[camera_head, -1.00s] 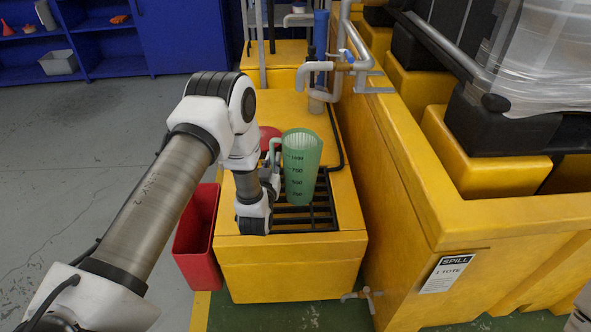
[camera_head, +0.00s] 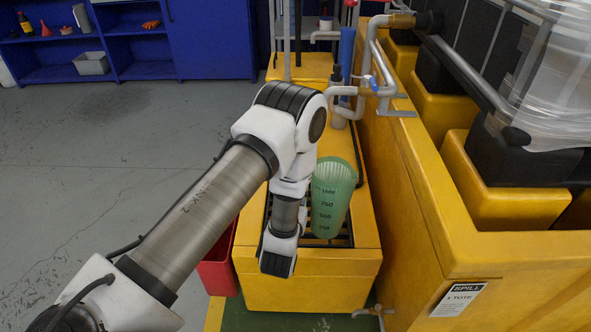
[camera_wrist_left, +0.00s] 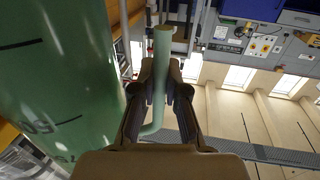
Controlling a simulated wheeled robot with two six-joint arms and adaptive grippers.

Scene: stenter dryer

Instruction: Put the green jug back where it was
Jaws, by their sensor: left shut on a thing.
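The green jug (camera_head: 332,200), translucent with dark graduation marks, is over the dark grate (camera_head: 347,241) in the yellow spill unit's top. Whether its base touches the grate cannot be told. In the left wrist view the jug (camera_wrist_left: 60,70) fills the left side, and its green handle (camera_wrist_left: 161,75) runs between the fingers. My left gripper (camera_wrist_left: 160,95) is shut on that handle. In the head view my own wrist mostly hides this gripper, left of the jug. My right gripper is not in view.
A red bin (camera_head: 218,262) hangs at the unit's left side. Grey pipes with a blue-handled valve (camera_head: 374,84) stand behind the jug. A tall yellow bund wall (camera_head: 415,190) rises close on the right. Blue shelves (camera_head: 130,62) stand far back left, with open floor before them.

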